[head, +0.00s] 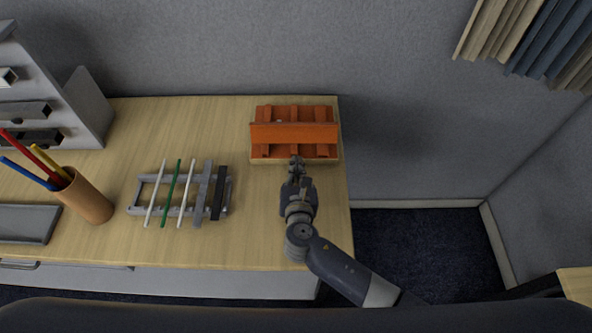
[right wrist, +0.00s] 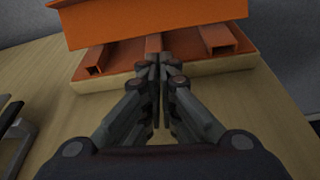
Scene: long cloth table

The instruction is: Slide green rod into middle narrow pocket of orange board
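The green rod (head: 171,191) lies across a grey rack (head: 135,196) on the table, between two white rods. The orange board (head: 295,132) stands at the table's back right, with a raised crosspiece over several channels. It also shows in the right wrist view (right wrist: 160,25), where openings face my gripper. My right gripper (head: 296,163) is at the board's front edge, in front of the middle channel. In the right wrist view its fingertips (right wrist: 158,62) are together, with nothing seen between them. I cannot tell whether they touch the board. My left gripper is not in view.
The rack also holds a grey bar (head: 201,185) and a black bar (head: 218,193). A wooden cup (head: 86,198) with coloured sticks, a grey tray (head: 28,224) and a grey shelf unit (head: 84,105) stand at left. The table is clear between rack and board.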

